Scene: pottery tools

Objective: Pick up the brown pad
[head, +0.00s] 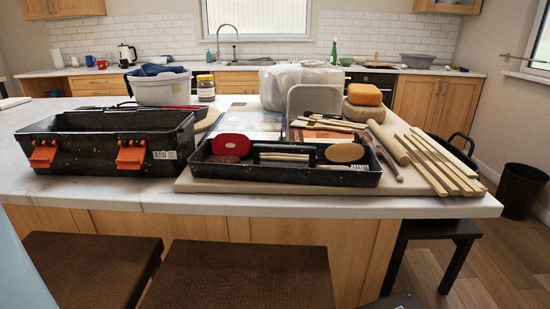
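The brown pad (344,153) is a tan-brown oval. It lies at the right end of a shallow black tray (290,178) on the near side of the counter. A red oval pad (231,145) lies at the tray's left end, with brushes and dark tools between the two. Neither gripper shows clearly in the head view. A small dark piece at the bottom edge, right of the middle, is too cut off to identify.
A black toolbox (105,145) with orange latches stands left of the tray. Wooden sticks (440,165) and a rolling pin (388,142) lie to its right. Behind are a white plastic bag (283,82) and an orange sponge (365,94). Brown stools (240,275) stand in front of the counter.

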